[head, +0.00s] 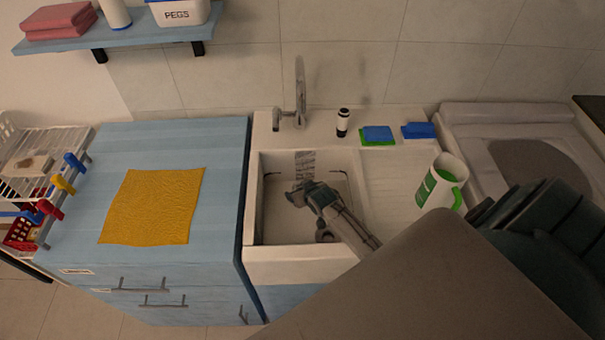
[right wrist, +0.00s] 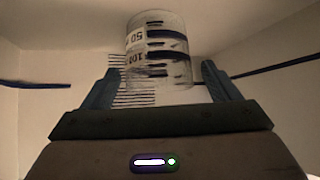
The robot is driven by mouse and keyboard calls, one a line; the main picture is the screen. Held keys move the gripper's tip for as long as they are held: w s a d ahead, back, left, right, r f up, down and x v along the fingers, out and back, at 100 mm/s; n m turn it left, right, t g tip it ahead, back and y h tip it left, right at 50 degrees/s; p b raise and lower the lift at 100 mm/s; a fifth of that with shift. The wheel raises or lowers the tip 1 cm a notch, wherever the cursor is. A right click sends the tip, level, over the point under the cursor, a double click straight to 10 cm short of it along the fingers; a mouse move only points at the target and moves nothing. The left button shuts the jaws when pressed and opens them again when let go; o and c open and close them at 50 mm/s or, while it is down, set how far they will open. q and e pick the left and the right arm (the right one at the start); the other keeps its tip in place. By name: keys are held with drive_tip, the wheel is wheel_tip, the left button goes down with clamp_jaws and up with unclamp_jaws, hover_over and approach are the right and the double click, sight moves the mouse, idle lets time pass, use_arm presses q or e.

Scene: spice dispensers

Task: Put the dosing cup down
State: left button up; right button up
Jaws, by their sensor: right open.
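The dosing cup (right wrist: 158,48) is clear, with dark bands and printed numbers. In the right wrist view it is just beyond and partly between the fingers of my right gripper (right wrist: 158,85), which are spread apart. In the head view my right gripper (head: 300,187) reaches down into the white sink (head: 282,232). A striped patch (head: 305,163) at the sink's back wall, just past the fingertips, may be the cup. I cannot tell whether the cup touches the sink floor. My left gripper is not in view.
A black and white bottle (head: 342,123), blue and green sponges (head: 377,135) and the faucet (head: 300,95) are behind. A yellow cloth (head: 152,207) lies on the blue counter (head: 222,160).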

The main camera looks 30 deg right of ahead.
drive_tip(key=shift+r, duration=0.1)
drive_tip(key=b+v, duration=0.1)
drive_tip(key=v, duration=0.6)
drive_tip(key=shift+s, duration=0.25)
drive_tip(key=shift+r, duration=0.15)
